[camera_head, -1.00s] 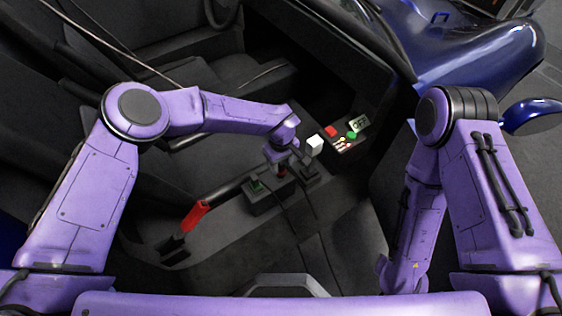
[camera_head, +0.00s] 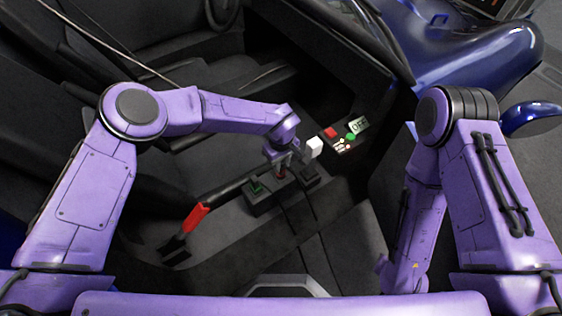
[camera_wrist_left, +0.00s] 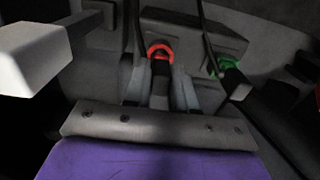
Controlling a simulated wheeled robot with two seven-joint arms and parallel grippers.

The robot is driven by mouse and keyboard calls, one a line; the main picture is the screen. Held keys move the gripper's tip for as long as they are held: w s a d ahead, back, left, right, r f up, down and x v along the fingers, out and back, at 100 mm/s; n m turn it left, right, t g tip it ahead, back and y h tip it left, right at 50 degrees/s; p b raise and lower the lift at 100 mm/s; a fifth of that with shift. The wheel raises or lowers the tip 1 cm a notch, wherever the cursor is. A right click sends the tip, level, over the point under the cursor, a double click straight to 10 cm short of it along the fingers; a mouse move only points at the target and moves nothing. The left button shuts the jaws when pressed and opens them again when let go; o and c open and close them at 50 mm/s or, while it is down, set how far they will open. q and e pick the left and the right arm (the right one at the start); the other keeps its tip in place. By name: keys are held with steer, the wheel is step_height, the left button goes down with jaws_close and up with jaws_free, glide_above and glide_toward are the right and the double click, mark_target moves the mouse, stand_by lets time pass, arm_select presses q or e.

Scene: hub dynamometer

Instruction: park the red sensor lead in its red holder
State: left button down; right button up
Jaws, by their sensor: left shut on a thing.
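My left gripper (camera_head: 281,166) is low over the console at the black holder block (camera_head: 265,197). In the left wrist view its fingers (camera_wrist_left: 160,92) are closed on the dark body of the red sensor lead (camera_wrist_left: 159,72). The lead's far end meets the red ring of the red holder (camera_wrist_left: 160,50); how deep it sits, I cannot tell. A bit of red (camera_head: 281,175) shows under the gripper in the head view. My right arm shows at the right, but its fingertips are not visible.
A green holder (camera_head: 257,187) with a dark lead is beside the red one. A white knob (camera_head: 314,147) stands close right of the gripper. A red-gripped lever (camera_head: 195,216) is at left.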

arm_select(q)
steer(key=shift+r+p, duration=1.7)
steer(key=shift+r, duration=0.45)
